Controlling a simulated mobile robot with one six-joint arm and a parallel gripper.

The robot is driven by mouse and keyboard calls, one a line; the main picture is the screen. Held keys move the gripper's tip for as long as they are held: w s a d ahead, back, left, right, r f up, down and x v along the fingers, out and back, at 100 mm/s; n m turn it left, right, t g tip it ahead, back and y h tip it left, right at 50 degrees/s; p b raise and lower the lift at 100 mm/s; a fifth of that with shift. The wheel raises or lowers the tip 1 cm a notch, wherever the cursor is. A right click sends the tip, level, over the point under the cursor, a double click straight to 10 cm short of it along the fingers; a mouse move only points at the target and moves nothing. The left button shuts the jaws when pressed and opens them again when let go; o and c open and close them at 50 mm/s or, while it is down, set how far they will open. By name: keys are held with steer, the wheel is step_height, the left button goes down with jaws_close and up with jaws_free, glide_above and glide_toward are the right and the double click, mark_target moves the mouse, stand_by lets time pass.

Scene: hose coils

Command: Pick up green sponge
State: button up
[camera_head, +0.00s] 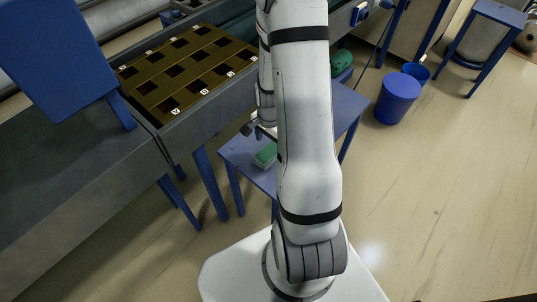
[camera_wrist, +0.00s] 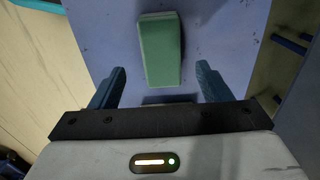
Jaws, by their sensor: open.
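The green sponge (camera_head: 265,155) lies on a small blue table (camera_head: 238,150), partly beside my arm in the head view. In the wrist view the sponge (camera_wrist: 161,50) is a light green block on the blue surface (camera_wrist: 215,30), just beyond the fingertips and roughly centred between them. My gripper (camera_wrist: 160,78) is open and empty, its two fingers spread wider than the sponge. In the head view my gripper (camera_head: 255,128) shows near the sponge, partly hidden by my arm. The exact height above the table is hard to tell.
A grey workbench (camera_head: 75,165) with a brass slotted tray (camera_head: 185,70) stands to the left. A blue stool-like cylinder (camera_head: 397,98) and a blue bucket (camera_head: 416,72) stand at the right. A green object (camera_head: 343,64) sits behind my arm.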

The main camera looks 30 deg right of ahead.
mark_target(268, 151)
step_height(268, 151, down, 6)
steer(key=shift+w+a+r, duration=0.1)
steer(key=shift+a, duration=0.05)
stand_by(0.3)
steer(key=c, duration=1.1)
